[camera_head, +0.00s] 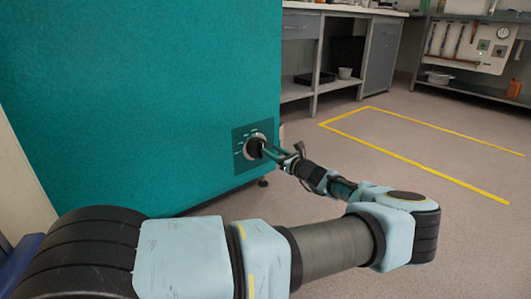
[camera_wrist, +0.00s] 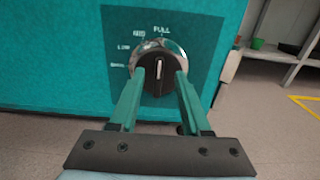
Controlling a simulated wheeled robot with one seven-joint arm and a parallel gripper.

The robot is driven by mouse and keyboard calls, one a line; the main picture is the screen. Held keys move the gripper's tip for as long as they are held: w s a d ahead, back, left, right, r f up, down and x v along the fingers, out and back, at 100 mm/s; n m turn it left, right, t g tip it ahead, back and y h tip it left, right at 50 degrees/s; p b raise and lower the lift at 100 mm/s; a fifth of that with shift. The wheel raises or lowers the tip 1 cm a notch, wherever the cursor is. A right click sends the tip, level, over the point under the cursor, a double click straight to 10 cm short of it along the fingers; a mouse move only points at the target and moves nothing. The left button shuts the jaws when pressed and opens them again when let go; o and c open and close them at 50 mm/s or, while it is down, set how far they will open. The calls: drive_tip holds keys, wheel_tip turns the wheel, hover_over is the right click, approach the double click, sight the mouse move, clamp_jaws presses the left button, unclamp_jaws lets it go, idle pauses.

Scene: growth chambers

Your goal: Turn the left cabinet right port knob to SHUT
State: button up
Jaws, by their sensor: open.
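The port knob (camera_head: 252,147) is on a dark teal plate low on the right side of the teal cabinet (camera_head: 150,90). In the wrist view the knob (camera_wrist: 159,84) is round and black, in a silver ring, with a white pointer line standing about upright towards the FULL label at the top. Other labels run down its left side; LOW is readable and the lowest is blurred. My gripper (camera_wrist: 160,73) is open, with one teal finger at each side of the knob face. It also shows at the knob in the head view (camera_head: 266,150). Finger contact cannot be told.
A grey bench (camera_head: 300,55) with open shelves stands behind the cabinet to the right. A yellow floor outline (camera_head: 385,150) lies on clear floor at the right. A wall panel with a gauge (camera_head: 470,45) is at the far right.

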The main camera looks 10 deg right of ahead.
sight(263, 145)
drive_tip(key=shift+b+x, duration=0.6)
drive_tip(key=shift+x, duration=1.5)
drive_tip(key=shift+c, duration=0.2)
clamp_jaws()
